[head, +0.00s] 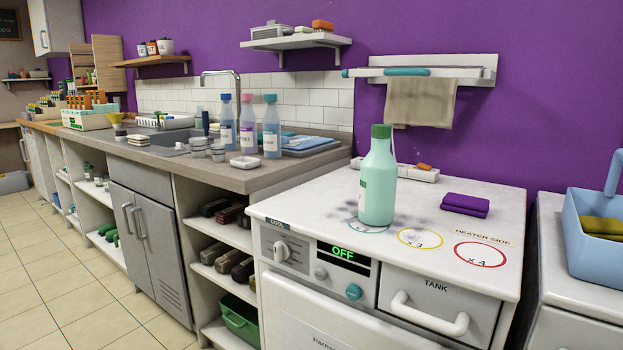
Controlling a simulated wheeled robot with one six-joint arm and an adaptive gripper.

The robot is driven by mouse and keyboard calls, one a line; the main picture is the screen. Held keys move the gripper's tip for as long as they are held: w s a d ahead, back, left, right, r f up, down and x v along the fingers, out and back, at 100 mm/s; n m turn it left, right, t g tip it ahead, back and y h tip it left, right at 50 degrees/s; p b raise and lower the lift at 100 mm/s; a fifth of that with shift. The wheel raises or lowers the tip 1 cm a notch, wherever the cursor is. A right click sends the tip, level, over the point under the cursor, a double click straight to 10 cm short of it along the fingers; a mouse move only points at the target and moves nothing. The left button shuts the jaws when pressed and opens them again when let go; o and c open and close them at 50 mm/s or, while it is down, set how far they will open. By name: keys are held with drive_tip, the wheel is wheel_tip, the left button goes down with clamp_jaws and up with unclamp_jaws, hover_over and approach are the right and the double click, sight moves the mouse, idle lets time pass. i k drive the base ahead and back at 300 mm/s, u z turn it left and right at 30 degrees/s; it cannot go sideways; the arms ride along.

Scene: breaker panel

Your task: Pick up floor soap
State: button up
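No label reading "floor soap" is legible, so I cannot tell which bottle it is. A large mint-green bottle (378,182) with a dark green cap stands upright on the white machine top (330,190), on the blue circle marking. My gripper is not in the head view.
A folded purple cloth (465,204) and a power strip (405,171) lie on the machine top. A small white dish (246,162) sits at the counter edge. A blue caddy (592,245) stands at the right. A towel rail (420,72) hangs above. Tiled floor (70,290) is clear at left.

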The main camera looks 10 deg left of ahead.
sight(379, 169)
drive_tip(key=u, duration=1.55)
drive_tip(key=k, duration=0.8)
drive_tip(key=z, duration=0.75)
drive_tip(key=i, duration=1)
drive_tip(key=z, duration=0.4)
